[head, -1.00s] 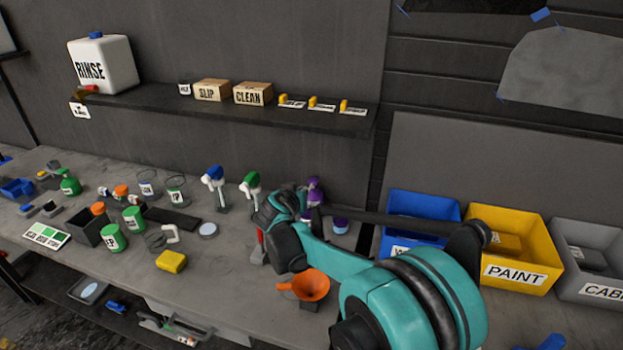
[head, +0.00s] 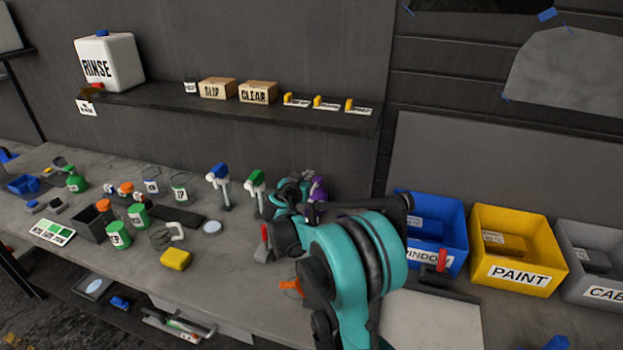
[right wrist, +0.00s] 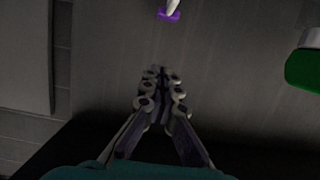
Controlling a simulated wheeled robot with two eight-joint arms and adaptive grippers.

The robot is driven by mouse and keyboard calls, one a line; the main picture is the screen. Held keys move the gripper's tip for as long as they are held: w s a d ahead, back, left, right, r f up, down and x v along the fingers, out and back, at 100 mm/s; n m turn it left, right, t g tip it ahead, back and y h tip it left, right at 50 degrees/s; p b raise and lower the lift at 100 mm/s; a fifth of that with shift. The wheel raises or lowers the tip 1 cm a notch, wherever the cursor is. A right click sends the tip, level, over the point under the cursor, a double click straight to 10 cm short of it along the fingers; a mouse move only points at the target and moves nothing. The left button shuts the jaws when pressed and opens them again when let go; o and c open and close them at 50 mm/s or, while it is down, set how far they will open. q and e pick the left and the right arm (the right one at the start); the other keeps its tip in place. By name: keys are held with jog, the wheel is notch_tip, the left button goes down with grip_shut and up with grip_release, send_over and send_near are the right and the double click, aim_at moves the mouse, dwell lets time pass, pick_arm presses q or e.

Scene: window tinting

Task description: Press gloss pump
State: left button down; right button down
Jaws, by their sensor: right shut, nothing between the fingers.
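A purple-topped bottle (head: 319,188), which looks like the gloss pump, stands at the back of the bench in the head view, mostly hidden by my right arm. Its label does not show. In the right wrist view, a purple piece with a white tip (right wrist: 168,14) shows at the top edge, beyond and apart from my fingertips. My right gripper (right wrist: 162,76) is shut and empty, its fingers pointing toward that piece. My left gripper is not in view.
A green-topped spray bottle (head: 255,183) and a blue-topped one (head: 218,176) stand left of my wrist. A green object (right wrist: 303,68) shows at right in the wrist view. Blue (head: 448,212), yellow (head: 540,240) and grey (head: 577,232) bins stand right. A shelf (head: 240,108) hangs above.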

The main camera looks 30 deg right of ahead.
jog(key=b, duration=0.2)
send_over(316, 183)
notch_tip(316, 183, down, 2)
jog(key=shift+f, duration=0.25)
notch_tip(316, 183, down, 2)
jog(key=shift+w+f+b, duration=0.15)
jog(key=shift+f+b, duration=0.1)
jog(key=shift+b, duration=0.25)
jog(key=shift+f, duration=0.65)
